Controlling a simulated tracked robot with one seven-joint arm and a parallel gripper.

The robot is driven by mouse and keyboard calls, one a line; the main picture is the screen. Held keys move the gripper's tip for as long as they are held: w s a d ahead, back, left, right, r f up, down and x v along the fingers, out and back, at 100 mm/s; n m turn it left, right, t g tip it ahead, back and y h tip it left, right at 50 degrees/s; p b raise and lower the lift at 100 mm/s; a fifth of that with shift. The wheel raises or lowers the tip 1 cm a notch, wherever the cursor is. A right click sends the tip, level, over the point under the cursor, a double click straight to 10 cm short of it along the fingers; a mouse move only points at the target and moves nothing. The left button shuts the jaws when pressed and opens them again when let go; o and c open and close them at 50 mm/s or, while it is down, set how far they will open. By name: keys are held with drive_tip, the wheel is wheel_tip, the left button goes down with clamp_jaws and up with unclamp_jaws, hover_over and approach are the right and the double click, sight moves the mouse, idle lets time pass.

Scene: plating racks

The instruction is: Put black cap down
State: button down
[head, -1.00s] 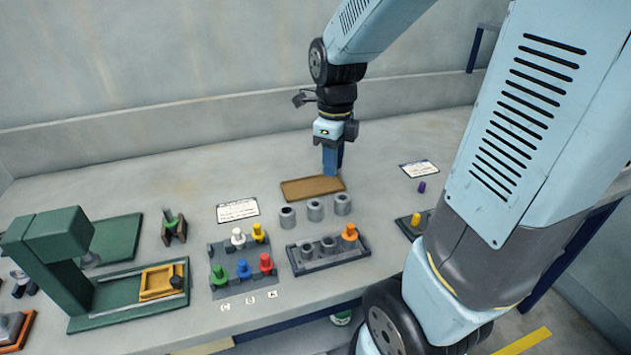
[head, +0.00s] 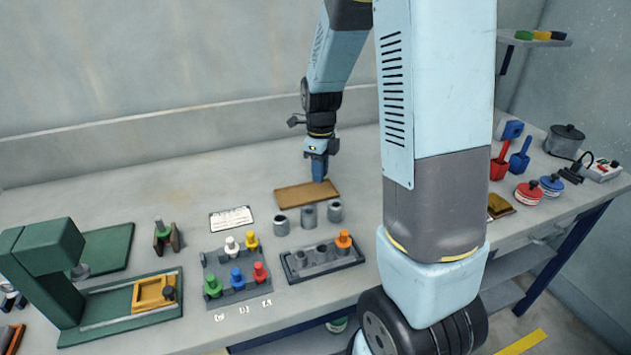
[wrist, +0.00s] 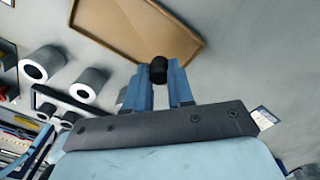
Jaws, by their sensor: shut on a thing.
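My gripper (head: 318,179) points down above the brown tray (head: 291,198), near its right end in the head view. In the wrist view my gripper (wrist: 166,85) is shut on the black cap (wrist: 158,69), which sits between the two blue fingertips. The brown tray (wrist: 108,27) lies beyond the cap in that view, and its lower edge is close to the cap. The cap cannot be made out in the head view. Whether the cap touches the tray cannot be told.
Several grey cylinders (head: 308,216) stand just in front of the tray. A dark rack (head: 330,265) holds an orange-topped piece (head: 343,242). A second rack (head: 222,265) holds coloured pegs. The bench left of the tray, behind the white card (head: 231,218), is clear.

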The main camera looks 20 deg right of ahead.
sight(320, 191)
drive_tip(key=shift+w+f, duration=0.2)
drive_tip(key=shift+f, duration=0.1)
drive_tip(key=shift+w+d+f, duration=0.1)
drive_tip(key=shift+w+f, duration=0.05)
drive_tip(key=shift+f, duration=1.45)
drive_tip(key=c, duration=1)
unclamp_jaws()
drive_tip(key=shift+f, duration=0.1)
